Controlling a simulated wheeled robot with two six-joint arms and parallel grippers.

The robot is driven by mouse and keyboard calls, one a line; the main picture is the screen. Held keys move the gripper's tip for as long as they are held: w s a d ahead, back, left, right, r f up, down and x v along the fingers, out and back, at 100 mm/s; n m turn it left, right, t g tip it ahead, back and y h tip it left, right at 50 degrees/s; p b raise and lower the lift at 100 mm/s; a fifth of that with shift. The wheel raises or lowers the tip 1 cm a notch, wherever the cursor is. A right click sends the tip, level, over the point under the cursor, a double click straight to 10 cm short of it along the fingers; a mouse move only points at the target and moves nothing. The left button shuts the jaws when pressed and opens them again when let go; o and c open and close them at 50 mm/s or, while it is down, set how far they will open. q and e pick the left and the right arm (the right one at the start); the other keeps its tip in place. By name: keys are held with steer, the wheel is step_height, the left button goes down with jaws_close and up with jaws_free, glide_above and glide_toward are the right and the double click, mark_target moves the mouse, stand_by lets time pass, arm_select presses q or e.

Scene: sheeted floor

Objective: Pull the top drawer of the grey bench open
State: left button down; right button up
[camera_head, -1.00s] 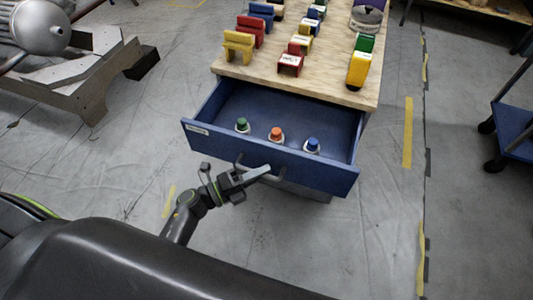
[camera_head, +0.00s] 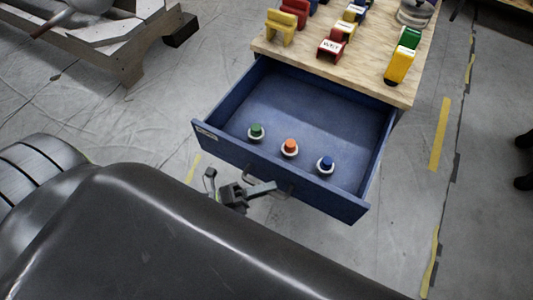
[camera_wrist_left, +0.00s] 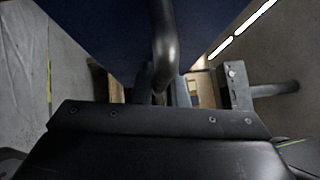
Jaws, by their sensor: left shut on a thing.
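The bench (camera_head: 345,57) has a light wooden top, and its body is mostly hidden in the head view. Its blue top drawer (camera_head: 280,166) stands well open, with its inside in plain view. My left gripper (camera_head: 256,190) is at the middle of the drawer front, shut on the metal bar handle (camera_head: 284,191). In the left wrist view the dark handle (camera_wrist_left: 164,42) runs down between the jaws, against the blue drawer front (camera_wrist_left: 105,30). My right gripper is not in view.
Green (camera_head: 256,132), orange (camera_head: 290,148) and blue (camera_head: 325,165) knobbed pieces stand in the drawer. Several coloured blocks, including a yellow one (camera_head: 399,67), stand on the bench top. A wooden stand (camera_head: 125,50) is at the upper left.

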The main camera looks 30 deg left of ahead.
arm_select(q)
steer(key=c, duration=1.5)
jaws_free()
steer(key=shift+o, duration=0.2)
